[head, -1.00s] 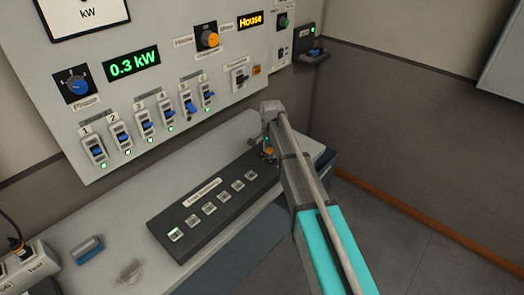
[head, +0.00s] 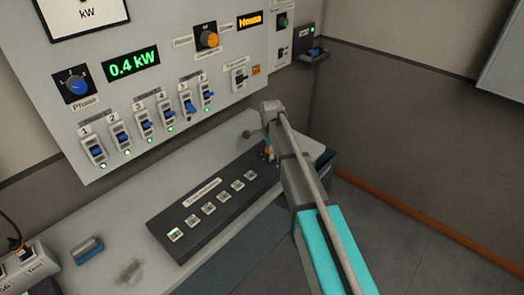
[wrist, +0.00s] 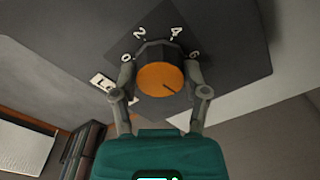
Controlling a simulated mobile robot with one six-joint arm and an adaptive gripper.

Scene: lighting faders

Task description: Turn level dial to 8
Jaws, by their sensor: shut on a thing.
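The level dial (wrist: 160,78) has a dark skirt and an orange cap, and sits on a dark panel with 0, 2, 4 and 6 readable around it. The dark line on the cap points to the lower right, past the 6. No 8 is visible; that side is covered by the right finger. My gripper (wrist: 160,70) is shut on the dial, one finger on each side. In the head view my gripper (head: 268,148) is at the far right end of the black button box (head: 190,236), and the dial is mostly hidden there.
The leftmost button (head: 175,235) is lit. A blue-and-grey object (head: 87,249) lies on the desk.

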